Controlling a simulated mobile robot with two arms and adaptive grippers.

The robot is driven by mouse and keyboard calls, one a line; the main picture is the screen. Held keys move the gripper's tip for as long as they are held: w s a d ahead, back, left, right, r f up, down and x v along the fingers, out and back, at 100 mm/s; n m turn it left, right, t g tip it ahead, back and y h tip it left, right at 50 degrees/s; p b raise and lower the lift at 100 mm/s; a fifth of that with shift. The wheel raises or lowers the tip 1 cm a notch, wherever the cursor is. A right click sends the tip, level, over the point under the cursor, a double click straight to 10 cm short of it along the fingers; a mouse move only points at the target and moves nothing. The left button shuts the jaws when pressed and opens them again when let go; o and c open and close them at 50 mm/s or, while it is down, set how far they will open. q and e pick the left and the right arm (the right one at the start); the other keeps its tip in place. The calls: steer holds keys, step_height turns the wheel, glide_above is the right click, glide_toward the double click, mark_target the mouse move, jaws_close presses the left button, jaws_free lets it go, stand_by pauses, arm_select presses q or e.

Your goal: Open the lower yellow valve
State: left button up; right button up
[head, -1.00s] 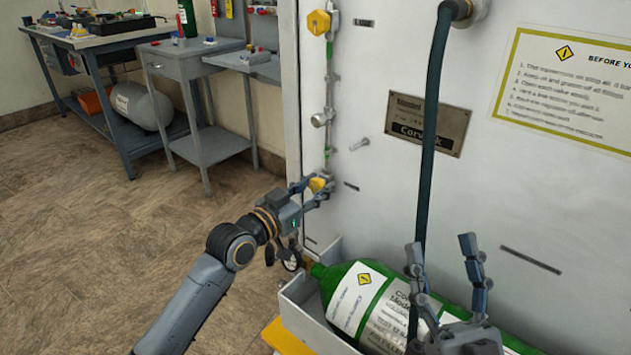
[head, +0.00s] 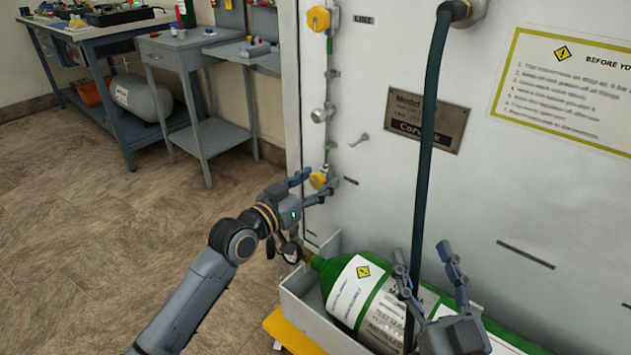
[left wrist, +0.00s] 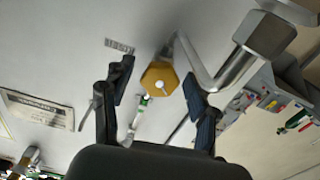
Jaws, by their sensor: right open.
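The lower yellow valve (head: 318,180) is on the pipe along the left edge of the white panel. It shows in the left wrist view as a yellow knob (left wrist: 160,79) with a light centre. My left gripper (head: 316,186) is at this valve, its fingers open on either side of the knob. In the left wrist view the fingers (left wrist: 160,95) stand apart, with a visible gap beside the knob. My right gripper (head: 429,266) is open and empty, fingers up, in front of the green cylinder (head: 338,285).
An upper yellow valve (head: 319,19) is higher on the same pipe. A dark hose (head: 428,150) hangs down the panel. The cylinder lies in a grey tray (head: 300,305). Workbenches (head: 185,55) stand at the back left; the floor (head: 100,260) there is clear.

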arm_select(q)
steer(key=v, duration=1.2)
